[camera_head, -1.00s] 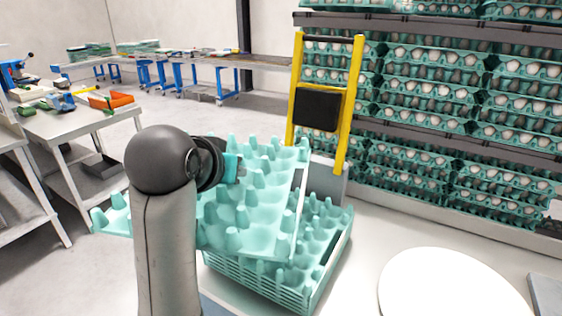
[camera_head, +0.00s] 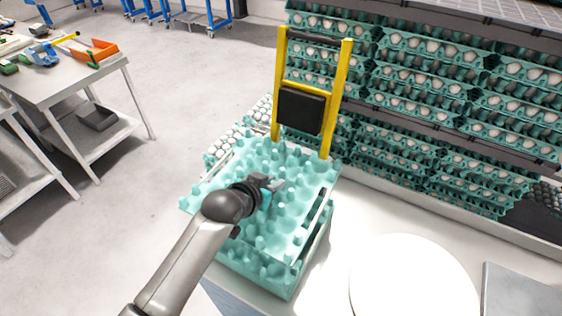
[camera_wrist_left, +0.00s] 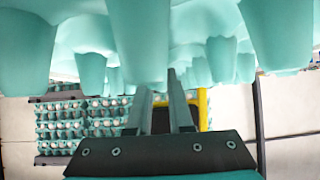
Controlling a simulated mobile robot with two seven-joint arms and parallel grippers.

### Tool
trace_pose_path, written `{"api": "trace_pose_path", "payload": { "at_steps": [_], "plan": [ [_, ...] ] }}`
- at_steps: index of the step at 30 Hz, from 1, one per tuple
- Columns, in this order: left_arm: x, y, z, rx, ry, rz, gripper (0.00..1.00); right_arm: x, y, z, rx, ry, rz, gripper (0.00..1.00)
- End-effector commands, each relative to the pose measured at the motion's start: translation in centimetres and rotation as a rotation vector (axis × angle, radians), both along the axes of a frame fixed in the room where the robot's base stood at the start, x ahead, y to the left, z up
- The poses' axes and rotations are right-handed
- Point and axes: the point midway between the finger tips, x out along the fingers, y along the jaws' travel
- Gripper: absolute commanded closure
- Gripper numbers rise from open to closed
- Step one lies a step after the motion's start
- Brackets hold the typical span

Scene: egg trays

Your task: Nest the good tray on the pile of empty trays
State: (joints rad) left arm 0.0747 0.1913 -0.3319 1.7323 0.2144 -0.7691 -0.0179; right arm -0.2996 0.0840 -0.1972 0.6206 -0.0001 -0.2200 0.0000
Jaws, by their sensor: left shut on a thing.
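The good tray (camera_head: 300,215) is a light teal egg tray with rows of raised cones and no eggs on it. My left gripper (camera_head: 272,186) is shut on it, among its cones. The tray lies over the pile of empty trays (camera_head: 258,280), roughly level and turned slightly against it. A dark gap shows along the right side between tray and pile; I cannot tell whether they touch elsewhere. In the left wrist view the tray's underside (camera_wrist_left: 140,40) fills the top, above and around the fingers (camera_wrist_left: 163,85). My right gripper is not in view.
A yellow frame with a black pad (camera_head: 302,110) stands right behind the pile. White eggs (camera_head: 235,130) lie behind it at left. A rack of filled egg trays (camera_head: 430,110) stands at the back right. A round white plate (camera_head: 412,283) is to the right of the pile.

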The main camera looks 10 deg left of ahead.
Motion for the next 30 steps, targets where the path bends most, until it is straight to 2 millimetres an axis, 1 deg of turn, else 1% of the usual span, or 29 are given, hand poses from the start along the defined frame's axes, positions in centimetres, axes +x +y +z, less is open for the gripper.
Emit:
{"api": "trace_pose_path", "payload": {
  "at_steps": [1, 3, 6, 11, 17, 22, 30],
  "plan": [
    [-0.4, 0.0, 0.1, 0.001, 0.002, -0.004, 1.0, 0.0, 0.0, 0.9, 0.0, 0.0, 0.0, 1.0],
    [-0.7, 0.0, -0.3, 0.001, 0.001, -0.006, 1.0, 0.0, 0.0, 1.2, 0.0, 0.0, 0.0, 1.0],
    [-1.0, -0.1, -0.6, 0.0, -0.002, -0.009, 1.0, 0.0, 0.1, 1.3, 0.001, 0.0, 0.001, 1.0],
    [-1.0, -0.1, -1.1, 0.0, -0.004, -0.01, 1.0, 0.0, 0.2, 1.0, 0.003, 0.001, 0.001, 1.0],
    [-1.0, -0.1, -2.2, 0.001, -0.003, -0.01, 1.0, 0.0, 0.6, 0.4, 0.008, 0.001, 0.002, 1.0],
    [-1.0, -0.1, -3.5, 0.001, -0.003, -0.01, 1.0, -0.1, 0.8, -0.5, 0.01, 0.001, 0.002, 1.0],
    [-1.0, -0.1, -5.5, 0.0, -0.004, -0.01, 1.0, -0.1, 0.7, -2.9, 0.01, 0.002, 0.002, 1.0]
  ]
}}
